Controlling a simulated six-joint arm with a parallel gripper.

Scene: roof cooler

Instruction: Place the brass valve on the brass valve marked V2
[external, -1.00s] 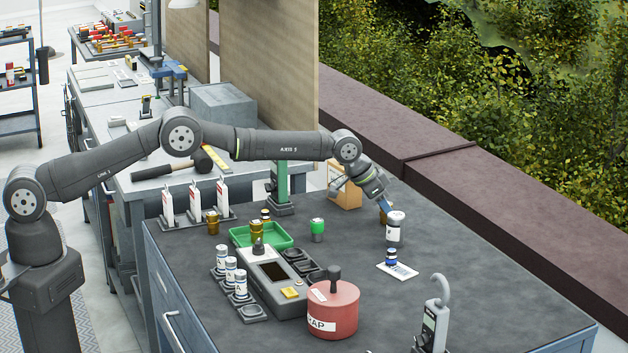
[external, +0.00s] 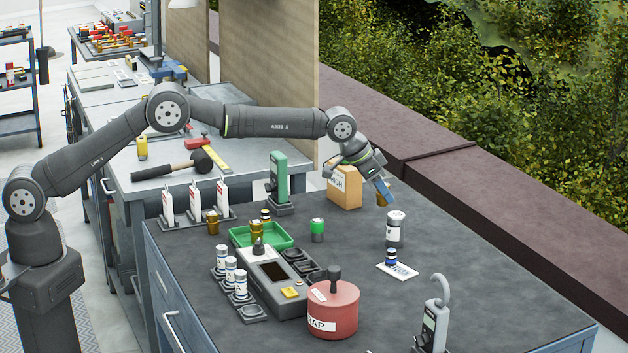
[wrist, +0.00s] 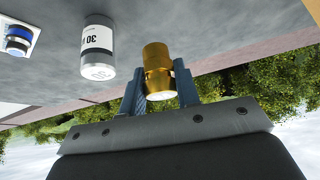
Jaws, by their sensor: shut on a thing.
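My gripper (external: 384,195) is over the far right part of the dark bench. In the wrist view my gripper (wrist: 158,82) is shut on a brass valve (wrist: 156,68), held between its two blue-grey fingers. In the external view this held valve (external: 381,200) is mostly hidden behind a finger. One brass-coloured piece (external: 213,223) stands on the bench left of the green tray, and another (external: 257,231) stands at the tray. I cannot read a V2 mark on either.
A white-and-grey canister (external: 395,228) stands close to my gripper, with a blue-banded vial (external: 391,257) on a white card in front. A cardboard box (external: 345,187) is behind left. A green tray (external: 243,238), grey instrument (external: 268,275) and red pot (external: 333,310) crowd the middle.

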